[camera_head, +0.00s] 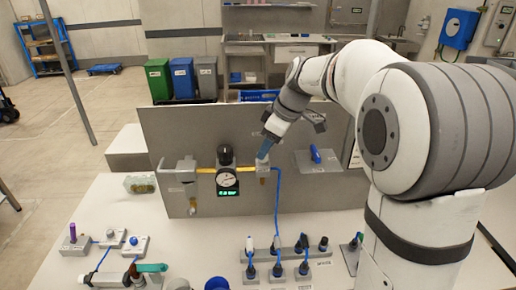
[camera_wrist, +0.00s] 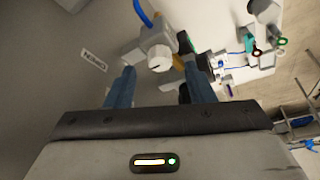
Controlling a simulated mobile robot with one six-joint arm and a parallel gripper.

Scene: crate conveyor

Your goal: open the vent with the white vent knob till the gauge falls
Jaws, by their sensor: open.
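The white vent knob (camera_wrist: 158,58) shows in the wrist view, on a grey fitting with a blue hose. It lies just beyond and between the two blue fingertips of my gripper (camera_wrist: 160,74). My gripper is open and the fingers look apart from the knob. In the head view my gripper (camera_head: 264,150) is at the grey vent block (camera_head: 263,171) on the upright panel, and the knob is hard to make out there.
The grey panel (camera_head: 165,140) stands on a white table (camera_head: 95,205). A blue-handled valve (camera_head: 315,156) is right of the block. Several connectors on a grey base (camera_head: 290,271) and other small fixtures stand in front. The table's left middle is mostly clear.

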